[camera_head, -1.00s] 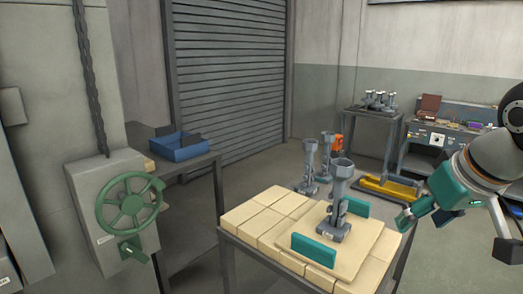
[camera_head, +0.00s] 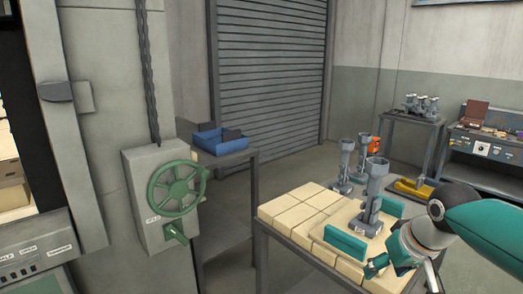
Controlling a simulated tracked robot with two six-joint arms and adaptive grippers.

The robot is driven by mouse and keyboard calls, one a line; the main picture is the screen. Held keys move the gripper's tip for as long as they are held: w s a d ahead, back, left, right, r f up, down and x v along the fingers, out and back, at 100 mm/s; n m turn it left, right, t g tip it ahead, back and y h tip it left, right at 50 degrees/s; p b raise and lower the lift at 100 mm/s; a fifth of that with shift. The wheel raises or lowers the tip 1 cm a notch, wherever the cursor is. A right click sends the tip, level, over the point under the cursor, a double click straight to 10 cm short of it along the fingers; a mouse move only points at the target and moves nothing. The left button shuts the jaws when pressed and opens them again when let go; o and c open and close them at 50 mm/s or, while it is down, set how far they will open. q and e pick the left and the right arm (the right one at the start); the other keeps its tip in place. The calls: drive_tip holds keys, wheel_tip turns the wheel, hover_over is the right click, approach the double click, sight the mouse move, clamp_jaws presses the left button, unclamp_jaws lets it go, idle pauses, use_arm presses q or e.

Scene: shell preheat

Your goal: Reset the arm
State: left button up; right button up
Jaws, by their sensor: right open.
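My right arm comes in from the right edge in the head view. Its gripper (camera_head: 377,268) is open and empty, low over the front right corner of the table with pale blocks (camera_head: 290,212). A grey metal shell part (camera_head: 373,200) stands upright on a pale board on that table, between two teal blocks (camera_head: 345,243). The gripper is in front of this part and looks apart from it. My left gripper is not in view.
Two more grey parts (camera_head: 346,165) stand behind the table. A green handwheel (camera_head: 177,188) on a wall box is at the left, with a blue bin (camera_head: 220,141) on a dark table behind it. A workbench (camera_head: 485,150) stands at the back right.

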drive_tip(key=s+a+f+g+y, duration=0.1)
drive_tip(key=a+f, duration=0.3)
drive_tip(key=f, duration=0.8)
drive_tip(key=s+a+f+g+y, duration=0.1)
drive_tip(key=a+f, duration=0.3)
drive_tip(key=f, duration=0.9)
drive_tip(key=s+a+f+m+g, duration=0.1)
drive_tip(key=s+a+f, duration=0.1)
drive_tip(key=s+f, duration=0.7)
drive_tip(key=s+a+f+m+g+y, duration=0.1)
drive_tip(key=s+a+f+m, duration=0.1)
drive_tip(key=s+f, duration=0.7)
drive_tip(key=shift+s+a+f, duration=0.25)
drive_tip(key=shift+s+a, duration=0.15)
drive_tip(key=shift+s, duration=0.5)
